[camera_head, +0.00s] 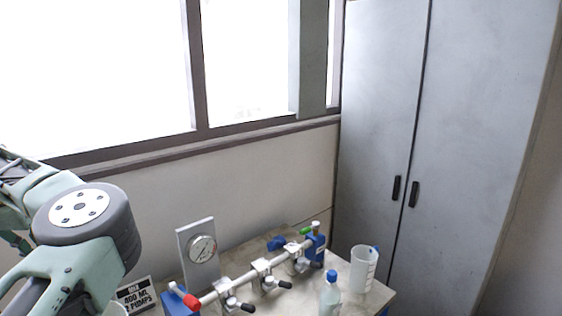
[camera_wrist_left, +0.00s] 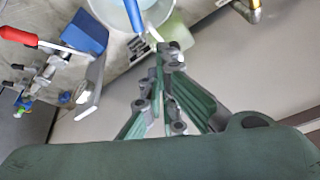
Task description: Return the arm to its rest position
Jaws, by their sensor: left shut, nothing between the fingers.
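My left arm (camera_head: 85,230) comes in from the left in the head view, raised beside the left end of the bench. Its fingers cannot be made out there. In the left wrist view my left gripper (camera_wrist_left: 172,55) is shut and empty, its fingertips close together near a pale round container (camera_wrist_left: 118,12) in the picture. I cannot tell how far apart they are. My right gripper is in neither view.
The bench (camera_head: 345,302) carries a pipe rig with a red-tipped handle (camera_head: 191,301), a gauge panel (camera_head: 201,251), a clear bottle (camera_head: 329,296), a white beaker (camera_head: 363,268) and a sign (camera_head: 136,296). A grey cabinet (camera_head: 460,130) stands behind, right. Space above the bench is clear.

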